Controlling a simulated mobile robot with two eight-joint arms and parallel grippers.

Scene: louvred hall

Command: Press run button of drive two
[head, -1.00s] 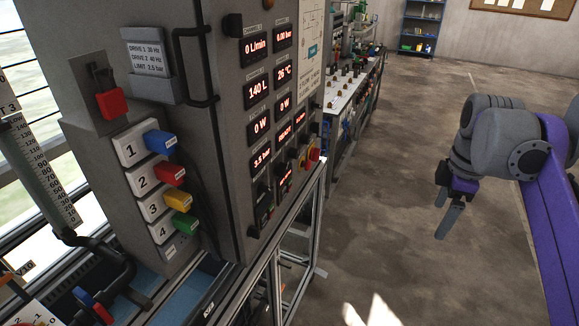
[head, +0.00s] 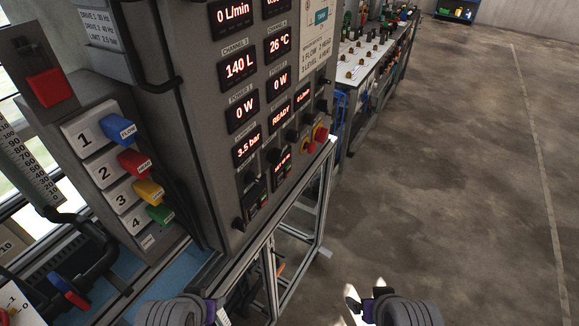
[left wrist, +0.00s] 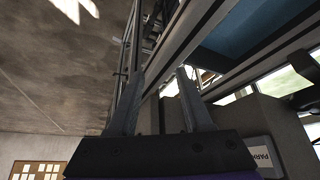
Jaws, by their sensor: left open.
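The grey control cabinet (head: 195,120) fills the left and middle of the head view. Low on its front are two small dark drive units, one nearer (head: 252,205) and one farther (head: 282,165). Their small buttons are too small to read, so I cannot tell which is drive two or its run button. My left gripper (head: 222,316) is at the bottom edge, below and in front of the cabinet, mostly cut off. In the left wrist view its fingers (left wrist: 160,95) are apart with nothing between them. My right gripper (head: 354,302) is low, right of the cabinet frame; its fingers are unclear.
Red and yellow knobs (head: 320,134) stick out at the cabinet's right edge. A metal frame (head: 300,225) stands below. The floor (head: 450,180) at right is clear.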

